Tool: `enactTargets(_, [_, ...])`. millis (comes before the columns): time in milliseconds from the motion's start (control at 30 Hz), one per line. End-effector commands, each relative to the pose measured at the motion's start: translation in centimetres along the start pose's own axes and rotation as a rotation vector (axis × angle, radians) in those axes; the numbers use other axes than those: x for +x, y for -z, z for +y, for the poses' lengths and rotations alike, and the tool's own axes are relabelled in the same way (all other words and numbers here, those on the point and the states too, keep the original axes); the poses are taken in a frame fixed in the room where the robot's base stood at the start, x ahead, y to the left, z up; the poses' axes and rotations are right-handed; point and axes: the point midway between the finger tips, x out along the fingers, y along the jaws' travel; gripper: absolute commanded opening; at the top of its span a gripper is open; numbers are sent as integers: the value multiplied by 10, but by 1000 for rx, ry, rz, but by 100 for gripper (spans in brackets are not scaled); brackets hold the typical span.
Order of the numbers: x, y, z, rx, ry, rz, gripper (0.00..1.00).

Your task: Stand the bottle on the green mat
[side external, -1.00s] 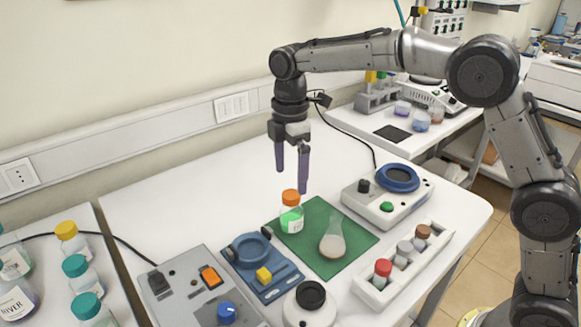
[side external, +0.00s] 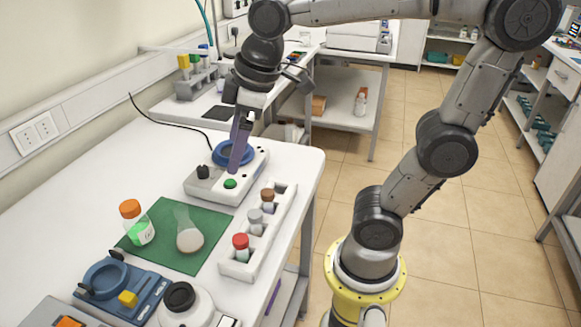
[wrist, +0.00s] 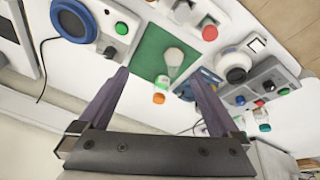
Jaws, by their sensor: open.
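The bottle (side external: 139,227), with an orange cap and green liquid, stands upright at the back left edge of the green mat (side external: 208,215). Its base looks to be on the mat, but I cannot tell whether all of it is. It also shows in the wrist view (wrist: 160,86), cap towards the camera. A conical flask (side external: 189,235) with pale contents stands beside it on the mat. My gripper (side external: 236,168) is in the air, in front of the blue-ringed device in the side view, apart from the bottle. In the wrist view, its purple fingers (wrist: 160,73) are wide apart and empty.
The blue-ringed device (side external: 205,187) stands behind the mat. A white rack (side external: 240,265) with several capped vials is to its right. A blue device (side external: 98,300) and a white round device (side external: 183,310) are in front. Bare table lies left of the mat.

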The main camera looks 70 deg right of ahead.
Motion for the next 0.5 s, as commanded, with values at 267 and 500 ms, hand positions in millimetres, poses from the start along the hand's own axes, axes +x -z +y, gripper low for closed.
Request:
enactTargets(267, [7,-86,-22,357,-52,121,99])
enactTargets(500, [14,-103,-27,442,-58,147,99])
